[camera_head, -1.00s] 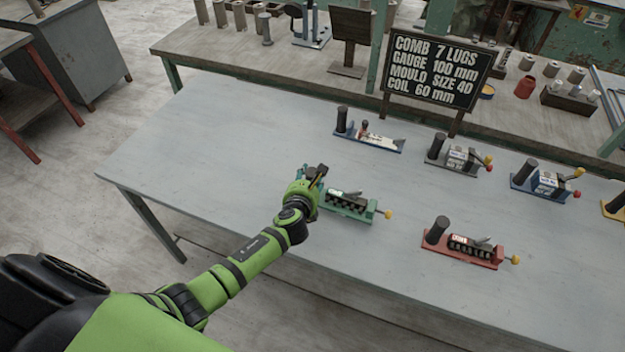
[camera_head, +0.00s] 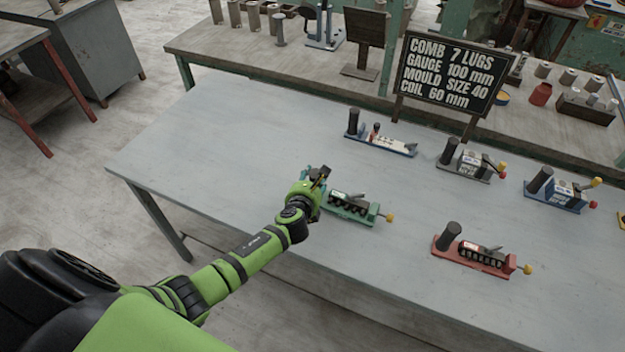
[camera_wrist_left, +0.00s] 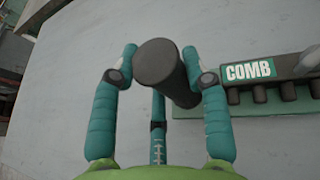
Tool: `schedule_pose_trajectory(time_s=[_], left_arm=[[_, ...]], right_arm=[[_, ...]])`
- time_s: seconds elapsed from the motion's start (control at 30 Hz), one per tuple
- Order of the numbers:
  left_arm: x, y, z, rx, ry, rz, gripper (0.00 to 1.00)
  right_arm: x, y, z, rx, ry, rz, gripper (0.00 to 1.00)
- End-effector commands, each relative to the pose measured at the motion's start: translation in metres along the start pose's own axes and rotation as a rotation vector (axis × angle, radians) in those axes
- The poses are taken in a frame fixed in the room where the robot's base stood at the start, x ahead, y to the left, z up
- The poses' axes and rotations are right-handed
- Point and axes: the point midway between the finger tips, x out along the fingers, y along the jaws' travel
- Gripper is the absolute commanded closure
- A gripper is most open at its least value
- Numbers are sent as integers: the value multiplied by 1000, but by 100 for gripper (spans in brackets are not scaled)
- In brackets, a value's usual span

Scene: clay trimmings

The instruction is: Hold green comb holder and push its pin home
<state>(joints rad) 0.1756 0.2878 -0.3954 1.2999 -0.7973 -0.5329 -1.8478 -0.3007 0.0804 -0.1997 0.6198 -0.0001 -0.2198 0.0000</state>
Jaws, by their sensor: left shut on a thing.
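The green comb holder (camera_head: 362,215) lies on the grey table, with a black toothed block on it and a yellow-tipped pin (camera_head: 389,217) sticking out at its right end. My left gripper (camera_head: 318,177) is at the holder's left end. In the left wrist view the teal fingers (camera_wrist_left: 155,75) stand on both sides of the holder's dark upright handle (camera_wrist_left: 160,62) and are shut on it. The label "COMB" (camera_wrist_left: 249,71) shows to the right, above several dark teeth. The pin is outside the left wrist view. My right gripper is not in view.
A red holder (camera_head: 470,262) stands to the right. A blue holder (camera_head: 382,145), a grey holder (camera_head: 465,172) and another blue holder (camera_head: 556,203) stand farther back. A black sign (camera_head: 453,72) stands behind them. The table's left part is clear.

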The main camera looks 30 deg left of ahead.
Motion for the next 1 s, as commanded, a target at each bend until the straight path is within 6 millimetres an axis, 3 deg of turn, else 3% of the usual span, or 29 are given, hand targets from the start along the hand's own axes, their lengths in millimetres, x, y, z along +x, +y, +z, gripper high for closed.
schedule_pose_trajectory(time_s=[0.23, 1.0], left_arm=[[9, 2, -9, -2, -5, -2, 100], [9, 3, -8, -2, -4, -2, 100]], right_arm=[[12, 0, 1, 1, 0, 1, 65], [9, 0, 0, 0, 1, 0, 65]])
